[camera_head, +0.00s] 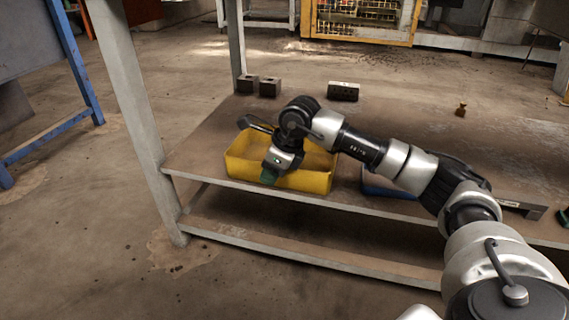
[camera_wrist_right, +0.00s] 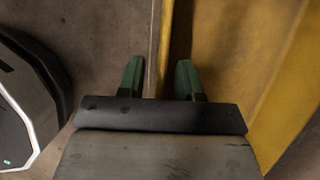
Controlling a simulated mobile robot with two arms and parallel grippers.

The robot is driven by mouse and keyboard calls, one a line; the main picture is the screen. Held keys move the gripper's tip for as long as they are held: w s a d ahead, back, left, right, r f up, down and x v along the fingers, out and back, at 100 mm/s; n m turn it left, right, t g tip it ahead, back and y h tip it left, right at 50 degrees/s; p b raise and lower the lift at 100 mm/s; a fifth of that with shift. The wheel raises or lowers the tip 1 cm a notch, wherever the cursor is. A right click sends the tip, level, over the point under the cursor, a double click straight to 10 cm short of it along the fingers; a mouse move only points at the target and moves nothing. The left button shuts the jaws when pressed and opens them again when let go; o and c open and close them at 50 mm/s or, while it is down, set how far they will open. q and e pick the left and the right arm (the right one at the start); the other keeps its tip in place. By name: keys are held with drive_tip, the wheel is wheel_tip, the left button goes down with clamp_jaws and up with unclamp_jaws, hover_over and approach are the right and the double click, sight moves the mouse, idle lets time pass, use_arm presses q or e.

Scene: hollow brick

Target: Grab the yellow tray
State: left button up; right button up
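The yellow tray (camera_head: 312,183) sits near the front left of the table, its long side along the front edge. My right arm reaches over it from the right. My right gripper (camera_head: 269,178) points down at the tray's front wall. In the right wrist view its two green fingertips (camera_wrist_right: 160,78) are apart, and the tray's wall edge runs between them, with gaps on both sides. The tray's yellow inner surface (camera_wrist_right: 235,50) fills the right of that view. The arm hides part of the tray's inside. My left gripper is not in view.
The table top (camera_head: 215,133) holds dark hollow bricks (camera_head: 269,87) and another dark brick (camera_head: 343,91) behind the tray. A blue container (camera_head: 378,190) stands right of the tray, partly under my arm. A table post (camera_head: 130,85) rises at the left.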

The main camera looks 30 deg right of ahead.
clamp_jaws()
drive_tip(key=shift+r, duration=0.15)
